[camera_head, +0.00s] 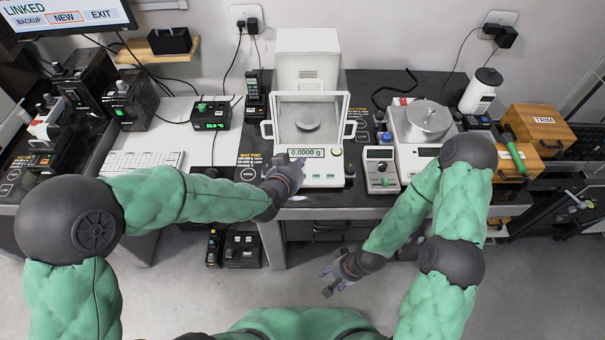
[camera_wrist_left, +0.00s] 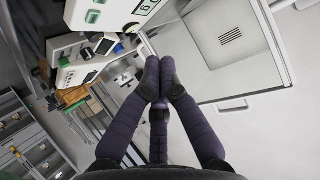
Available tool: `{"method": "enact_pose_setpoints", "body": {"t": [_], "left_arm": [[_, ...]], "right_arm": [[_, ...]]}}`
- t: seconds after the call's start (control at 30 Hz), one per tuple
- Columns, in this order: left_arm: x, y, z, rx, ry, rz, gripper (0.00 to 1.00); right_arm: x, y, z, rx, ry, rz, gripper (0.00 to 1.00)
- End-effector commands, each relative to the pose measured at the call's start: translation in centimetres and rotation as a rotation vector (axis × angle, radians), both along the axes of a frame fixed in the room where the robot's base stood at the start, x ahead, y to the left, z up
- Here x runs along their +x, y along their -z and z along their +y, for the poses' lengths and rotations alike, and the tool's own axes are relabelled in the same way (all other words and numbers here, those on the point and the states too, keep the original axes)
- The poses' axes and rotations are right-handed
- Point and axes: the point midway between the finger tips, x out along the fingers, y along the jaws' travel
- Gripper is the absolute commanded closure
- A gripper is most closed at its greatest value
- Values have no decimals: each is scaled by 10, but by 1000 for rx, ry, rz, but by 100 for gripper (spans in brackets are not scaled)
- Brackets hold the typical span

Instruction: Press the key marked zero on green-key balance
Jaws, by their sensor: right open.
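The white balance with a glass draught shield (camera_head: 309,115) stands at the middle of the bench, its display (camera_head: 306,153) reading 0.0000 g. A small round key (camera_head: 337,151) sits right of the display; its mark is too small to read. My left gripper (camera_head: 300,164) is at the balance's front left, fingertips close to the front panel; contact cannot be told. In the left wrist view its fingers (camera_wrist_left: 160,75) are together and empty. A white panel with a green key (camera_wrist_left: 93,16) shows above them there. My right gripper (camera_head: 332,281) is open and empty, low in front of the bench.
A small meter with a knob (camera_head: 381,168) and a second balance with a round steel pan (camera_head: 427,119) stand to the right. A white bottle (camera_head: 481,91) and wooden drawer boxes (camera_head: 541,128) are further right. A keyboard (camera_head: 141,161) lies left.

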Motion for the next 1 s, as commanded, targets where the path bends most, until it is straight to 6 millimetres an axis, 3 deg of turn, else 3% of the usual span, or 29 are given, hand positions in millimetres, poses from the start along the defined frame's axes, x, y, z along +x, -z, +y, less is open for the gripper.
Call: {"method": "enact_pose_setpoints", "body": {"t": [0.27, 0.8, 1.0], "left_arm": [[2, 12, 0, 0, 1, 1, 100], [21, 72, 0, -1, -2, 1, 100], [25, 84, 0, 0, -1, 1, 100]], "right_arm": [[0, 11, 0, 0, 0, -1, 47], [0, 67, 0, 0, 0, -1, 47], [0, 77, 0, 0, 0, -1, 47]]}}
